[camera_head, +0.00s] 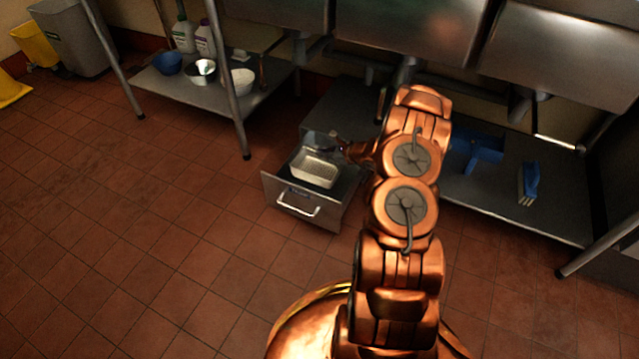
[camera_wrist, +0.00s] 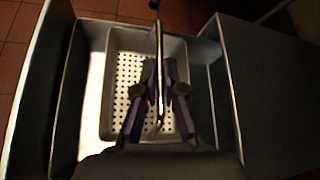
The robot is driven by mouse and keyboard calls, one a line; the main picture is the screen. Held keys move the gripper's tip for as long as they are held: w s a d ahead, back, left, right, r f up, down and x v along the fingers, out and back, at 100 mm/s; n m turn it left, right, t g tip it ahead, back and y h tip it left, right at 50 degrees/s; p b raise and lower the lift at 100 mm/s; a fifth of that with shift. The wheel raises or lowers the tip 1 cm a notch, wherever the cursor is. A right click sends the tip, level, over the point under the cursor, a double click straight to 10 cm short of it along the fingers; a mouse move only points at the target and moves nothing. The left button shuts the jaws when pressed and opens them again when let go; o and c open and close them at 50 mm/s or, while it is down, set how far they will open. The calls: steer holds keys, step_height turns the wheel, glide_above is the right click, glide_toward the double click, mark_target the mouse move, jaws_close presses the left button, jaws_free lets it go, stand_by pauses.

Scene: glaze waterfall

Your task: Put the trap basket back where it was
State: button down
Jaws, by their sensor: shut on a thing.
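The trap basket (camera_head: 315,168) is a pale, rectangular metal tray. It sits level in the open front drawer (camera_head: 283,190) of a grey box under the sinks. In the wrist view the basket (camera_wrist: 129,95) shows its perforated floor inside the drawer. My gripper (camera_wrist: 158,90) is above the basket, its fingers closed on a thin upright bar that looks like the basket's handle. In the head view my gripper (camera_head: 335,150) is small and dark at the basket's back edge. Whether the basket's underside touches the drawer floor is hidden.
A steel rack (camera_head: 190,85) with bowls and bottles stands at the left. A low shelf (camera_head: 560,205) with a blue item (camera_head: 478,150) and a blue brush (camera_head: 528,183) is at the right. Sinks (camera_head: 410,30) overhang the box. The tiled floor in front is clear.

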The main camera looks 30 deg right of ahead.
steer(key=b, duration=0.3)
glide_toward(315, 170)
steer(key=x, duration=0.5)
steer(key=shift+w+a, duration=0.1)
steer(key=shift+a, duration=0.1)
steer(key=c, duration=1.3)
jaws_free()
